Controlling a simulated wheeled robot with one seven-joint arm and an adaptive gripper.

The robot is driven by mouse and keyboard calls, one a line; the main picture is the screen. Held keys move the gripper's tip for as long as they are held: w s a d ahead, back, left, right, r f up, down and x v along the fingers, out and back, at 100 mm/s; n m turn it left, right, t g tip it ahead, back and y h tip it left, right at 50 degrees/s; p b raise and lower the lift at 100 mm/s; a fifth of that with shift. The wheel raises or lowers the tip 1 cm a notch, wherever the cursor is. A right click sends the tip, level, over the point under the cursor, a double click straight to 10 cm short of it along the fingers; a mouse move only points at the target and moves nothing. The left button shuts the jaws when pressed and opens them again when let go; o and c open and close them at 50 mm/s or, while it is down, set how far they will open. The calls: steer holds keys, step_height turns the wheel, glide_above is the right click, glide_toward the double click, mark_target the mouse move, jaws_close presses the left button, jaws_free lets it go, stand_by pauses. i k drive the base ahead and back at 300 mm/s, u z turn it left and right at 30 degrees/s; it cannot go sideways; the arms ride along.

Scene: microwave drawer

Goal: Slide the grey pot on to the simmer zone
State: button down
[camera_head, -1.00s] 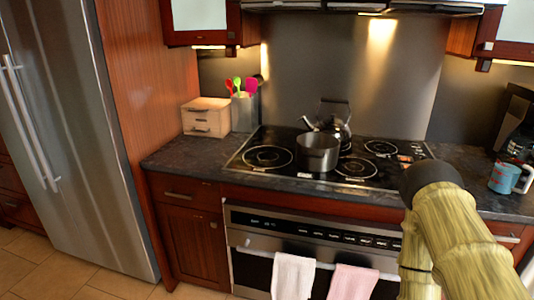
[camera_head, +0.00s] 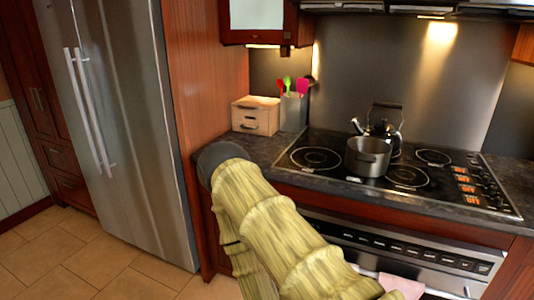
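The grey pot (camera_head: 368,157) stands upright on the black glass cooktop (camera_head: 335,143), near the middle, just in front of the kettle. Ringed cooking zones show around it: one at left (camera_head: 315,158), one at front right (camera_head: 407,176) and one at back right (camera_head: 433,157). I cannot tell which is the simmer zone. My arm, in a yellowish sleeve, reaches up from the bottom of the view, its dark end left of the pot and apart from it. My gripper's fingers are not visible.
A kettle (camera_head: 380,130) stands behind the pot. A wooden box (camera_head: 255,115) and a utensil holder (camera_head: 293,112) stand on the counter at left. The fridge (camera_head: 120,120) is further left. An oven (camera_head: 400,250) with a pink towel (camera_head: 402,286) is below the cooktop.

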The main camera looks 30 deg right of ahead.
mark_target(367, 156)
steer(key=u, duration=0.7)
steer(key=i, duration=1.6)
steer(key=z, duration=2.65)
